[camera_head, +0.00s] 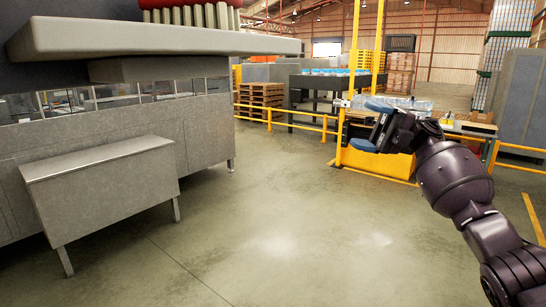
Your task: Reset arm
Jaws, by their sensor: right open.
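My right arm comes in from the right edge of the head view and reaches up and to the left. My right gripper (371,126) is raised in the air, with its two blue-padded fingers spread apart. Nothing is seen between the fingers. It appears in front of a yellow barrier and a table farther back. My left gripper is not in the view.
A grey machine (95,140) with an overhanging top stands at the left, with a low grey bench (110,175) before it. Yellow railings (285,122) and wooden pallets (262,96) are farther back. The concrete floor (270,220) in the middle is clear.

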